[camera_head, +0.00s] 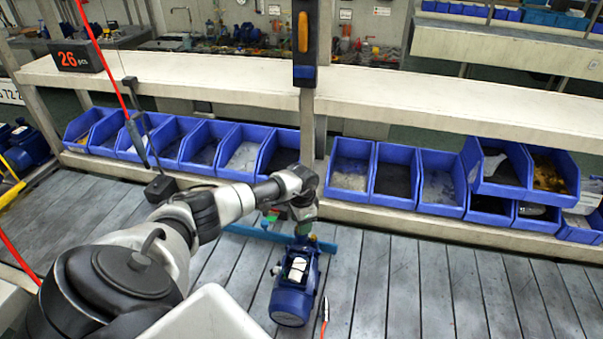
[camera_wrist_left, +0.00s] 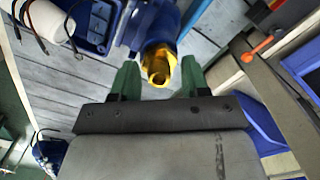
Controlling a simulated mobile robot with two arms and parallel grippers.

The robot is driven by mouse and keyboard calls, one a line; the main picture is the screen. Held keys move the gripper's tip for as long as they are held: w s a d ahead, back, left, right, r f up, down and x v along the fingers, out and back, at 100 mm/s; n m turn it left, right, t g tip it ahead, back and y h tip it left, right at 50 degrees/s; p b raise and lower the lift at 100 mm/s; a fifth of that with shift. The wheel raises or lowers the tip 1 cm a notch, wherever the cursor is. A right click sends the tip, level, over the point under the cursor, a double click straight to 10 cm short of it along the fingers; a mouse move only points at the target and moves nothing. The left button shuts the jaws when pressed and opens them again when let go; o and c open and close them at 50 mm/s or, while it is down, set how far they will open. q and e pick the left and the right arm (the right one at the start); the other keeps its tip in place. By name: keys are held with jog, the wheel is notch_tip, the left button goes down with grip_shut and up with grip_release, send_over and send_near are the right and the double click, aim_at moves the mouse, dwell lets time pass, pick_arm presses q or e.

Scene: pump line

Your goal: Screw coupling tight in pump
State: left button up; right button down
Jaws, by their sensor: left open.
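The blue pump (camera_head: 291,305) lies on the slatted grey table in the head view. In the left wrist view its blue body (camera_wrist_left: 150,22) comes in from the top. The brass-yellow coupling (camera_wrist_left: 158,66) sits at the pump's end, facing the wrist camera with its open bore. My left gripper (camera_wrist_left: 160,80) is open. Its two green fingers stand on either side of the coupling, with gaps visible. In the head view my left gripper (camera_head: 303,212) is at the pump's far end and mostly hides the coupling. How far the coupling is screwed in cannot be told.
Several blue bins (camera_head: 242,152) line the table's back under a pale shelf (camera_head: 430,100). A blue bar (camera_head: 262,233) lies behind the pump. A cable with a red end (camera_head: 324,310) lies right of the pump. The table (camera_head: 440,285) on the right is clear.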

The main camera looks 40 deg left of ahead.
pick_arm(q)
grip_shut()
jog(key=shift+m, duration=0.8)
jog(key=shift+m+b, duration=0.35)
jog(key=shift+m, duration=0.65)
jog(key=shift+m+b, duration=0.3)
jog(key=shift+m, duration=1.4)
